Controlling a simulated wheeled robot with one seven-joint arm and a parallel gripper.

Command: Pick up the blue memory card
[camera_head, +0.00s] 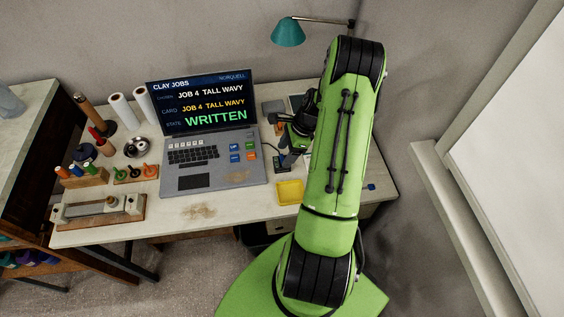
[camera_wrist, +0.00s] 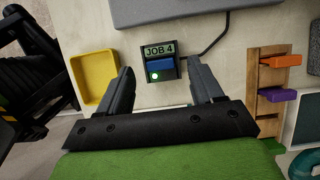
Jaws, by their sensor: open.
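A blue memory card (camera_wrist: 161,65) sits in a small dark card reader (camera_wrist: 147,76) labelled JOB 4, with a green light lit, in the wrist view. My gripper (camera_wrist: 160,72) is open, with one finger on each side of the reader and nothing held between them. I cannot tell how far the fingertips are above the table.
A yellow tray (camera_head: 290,193) lies near the table's front edge. The laptop (camera_head: 210,150), showing WRITTEN, stands left. A wooden rack (camera_wrist: 267,72) holds orange and purple cards. A cable runs from the reader. A small blue piece (camera_head: 371,187) lies at the table's right.

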